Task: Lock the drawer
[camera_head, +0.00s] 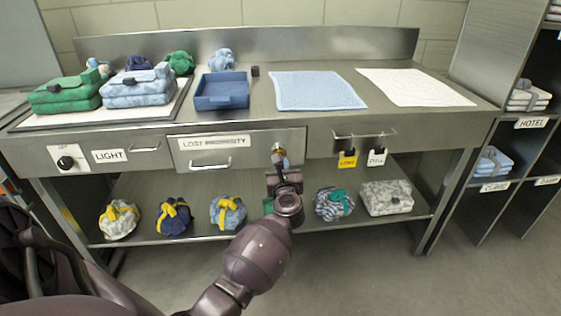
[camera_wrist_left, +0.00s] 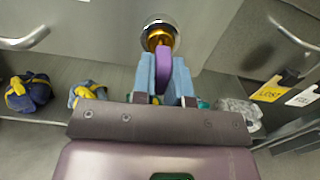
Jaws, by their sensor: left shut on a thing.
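The drawer labelled "LOST PROPERTY" (camera_head: 237,152) is in the bench front, flush and closed, with a bar handle (camera_head: 210,165). Its round lock (camera_head: 279,148) is at the drawer's right end. In the left wrist view the lock (camera_wrist_left: 159,31) shows a silver ring and a gold centre. My left gripper (camera_wrist_left: 162,73) is just below the lock, its blue fingers shut on a purple key (camera_wrist_left: 163,62). The key's head reaches up to the gold part; how far the key is in cannot be seen. My right gripper is not in view.
Yellow and white tags (camera_head: 347,160) hang from a handle to the right. A knob (camera_head: 66,161) and "LIGHT" sign are at the left. The lower shelf (camera_head: 150,196) holds several bundled bags. Folded bags, a blue tray (camera_head: 221,90) and cloths lie on the bench.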

